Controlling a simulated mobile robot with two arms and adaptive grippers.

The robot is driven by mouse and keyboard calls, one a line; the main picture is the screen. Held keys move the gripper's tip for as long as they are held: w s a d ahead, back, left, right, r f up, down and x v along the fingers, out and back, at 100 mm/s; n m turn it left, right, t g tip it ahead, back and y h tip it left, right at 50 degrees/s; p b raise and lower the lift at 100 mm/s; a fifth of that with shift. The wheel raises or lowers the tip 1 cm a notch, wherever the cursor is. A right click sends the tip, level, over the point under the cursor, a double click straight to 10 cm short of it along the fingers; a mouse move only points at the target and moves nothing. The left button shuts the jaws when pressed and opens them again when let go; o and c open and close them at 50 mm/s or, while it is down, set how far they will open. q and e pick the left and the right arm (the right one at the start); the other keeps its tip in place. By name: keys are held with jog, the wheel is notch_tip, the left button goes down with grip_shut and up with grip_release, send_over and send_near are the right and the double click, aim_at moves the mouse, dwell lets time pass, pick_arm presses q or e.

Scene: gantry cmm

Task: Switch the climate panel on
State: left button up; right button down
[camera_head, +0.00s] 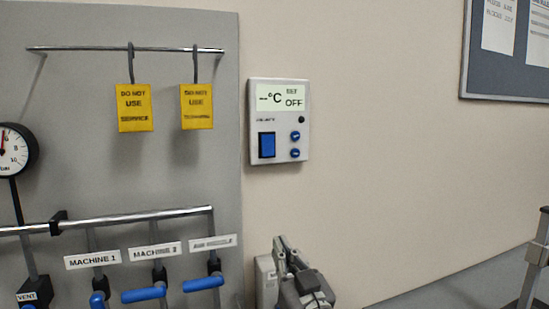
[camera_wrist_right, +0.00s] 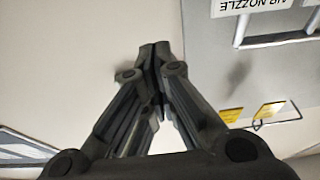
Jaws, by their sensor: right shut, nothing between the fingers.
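The climate panel (camera_head: 280,122) is a light grey box on the beige wall, right of the grey board. Its display (camera_head: 281,97) shows "--°C" and "SET OFF". Below the display are a blue rectangular switch (camera_head: 267,145) at left and two small round blue buttons (camera_head: 295,142) at right. My right gripper (camera_head: 281,242) is at the bottom middle of the head view, below the panel and apart from it. In the right wrist view its fingers (camera_wrist_right: 155,50) are together and empty; the panel cannot be made out there. My left gripper is not in view.
A notice board (camera_head: 505,80) hangs at upper right. The wall right of the panel is bare.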

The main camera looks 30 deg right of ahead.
jog(key=s+d+r+t+h, duration=0.1)
jog(key=s+r+t, duration=0.2)
jog(key=r, duration=0.9)
jog(key=shift+d+t, duration=0.15)
jog(key=shift+t, duration=0.55)
jog(key=shift+m, duration=0.3)
jog(key=p, duration=0.5)
send_near(268, 139)
notch_tip(268, 139, up, 4)
jog(key=shift+w+d+f+p, duration=0.15)
jog(key=shift+w+f, duration=0.05)
jog(key=shift+w, duration=0.35)
jog(key=shift+w+d+f+p, duration=0.1)
jog(key=shift+w+f+p, duration=0.1)
jog(key=shift+w, duration=0.4)
jog(key=shift+w+d+f+p, duration=0.1)
jog(key=shift+w+d+f, duration=0.1)
jog(key=shift+w, duration=0.35)
